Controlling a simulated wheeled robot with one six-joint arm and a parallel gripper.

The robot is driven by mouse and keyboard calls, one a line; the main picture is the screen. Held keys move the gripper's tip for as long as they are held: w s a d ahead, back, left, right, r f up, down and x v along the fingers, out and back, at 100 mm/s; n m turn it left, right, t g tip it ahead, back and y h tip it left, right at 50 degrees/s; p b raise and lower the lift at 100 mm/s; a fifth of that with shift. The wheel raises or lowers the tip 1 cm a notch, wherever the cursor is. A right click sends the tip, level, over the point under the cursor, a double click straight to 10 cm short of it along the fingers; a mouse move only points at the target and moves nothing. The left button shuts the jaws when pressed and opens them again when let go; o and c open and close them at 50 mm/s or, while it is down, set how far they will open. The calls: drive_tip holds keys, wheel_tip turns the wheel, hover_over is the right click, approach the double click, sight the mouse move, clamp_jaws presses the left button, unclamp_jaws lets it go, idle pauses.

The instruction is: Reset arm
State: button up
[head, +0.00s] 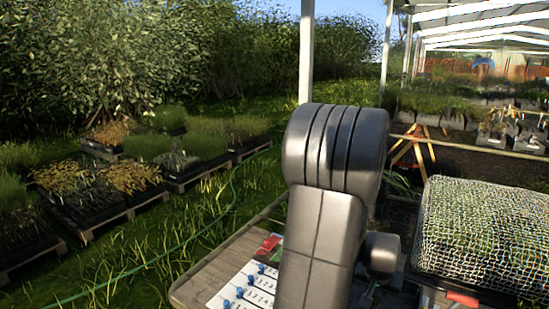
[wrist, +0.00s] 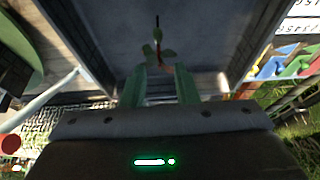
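My gripper (wrist: 160,70) shows in the wrist view with two green fingers standing apart and nothing visible clamped between them. A small seedling (wrist: 155,50) with green leaves and a reddish stem appears just beyond the fingertips, over a grey surface (wrist: 200,55) with raised sides. I cannot tell how far the seedling is from the fingers. In the head view my grey arm fills the middle, and my gripper is not visible there.
A wooden bench (head: 205,281) holds a white numbered board (head: 243,287) with blue pieces, and a red piece (head: 269,243). A net-covered crate (head: 480,235) stands at right. Pallets of potted plants (head: 85,190) lie on grass at left. A white post (head: 306,50) rises behind my arm.

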drive_tip(key=shift+w+d+f, duration=0.15)
drive_tip(key=shift+w+f, duration=0.05)
drive_tip(key=shift+f, duration=0.5)
drive_tip(key=shift+w+r+p, duration=0.15)
drive_tip(key=shift+r+p, duration=0.65)
drive_tip(key=shift+r, duration=0.15)
drive_tip(key=shift+r+p, duration=0.35)
drive_tip(key=shift+r, duration=0.25)
drive_tip(key=shift+f, duration=0.1)
